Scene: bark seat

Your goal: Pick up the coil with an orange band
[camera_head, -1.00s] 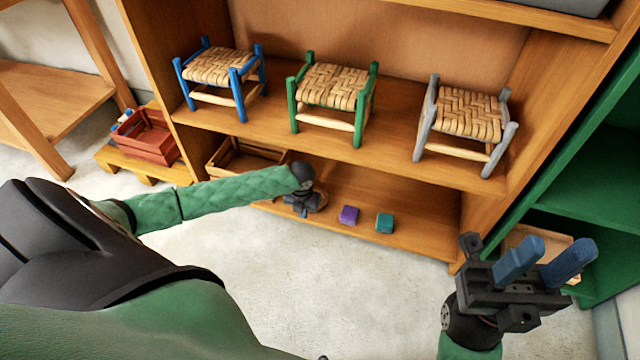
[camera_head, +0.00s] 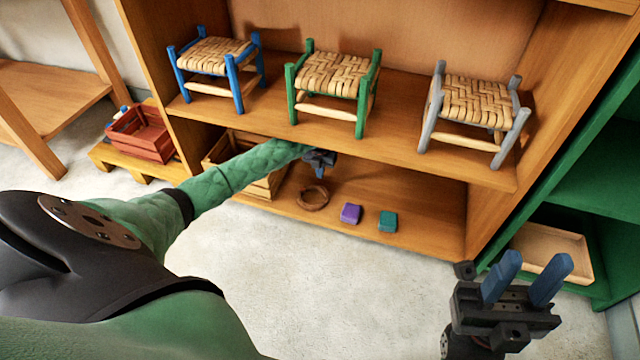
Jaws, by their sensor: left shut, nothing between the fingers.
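A brown coil (camera_head: 313,208) lies flat on the lower shelf board, below and a little left of my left gripper. I cannot make out an orange band on it at this size. My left gripper (camera_head: 320,162) is small and dark, partly hidden by its own green arm. It is shut and empty, apart from the coil, under the edge of the upper shelf. My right gripper (camera_head: 525,280) has two blue fingers spread apart. It is open and empty at the lower right, far from the coil.
A purple block (camera_head: 350,213) and a teal block (camera_head: 388,222) lie right of the coil. A wooden crate (camera_head: 268,188) stands left, partly behind my arm. The upper shelf (camera_head: 400,149) holds blue, green and grey stools. A tray (camera_head: 548,253) sits in the green shelf.

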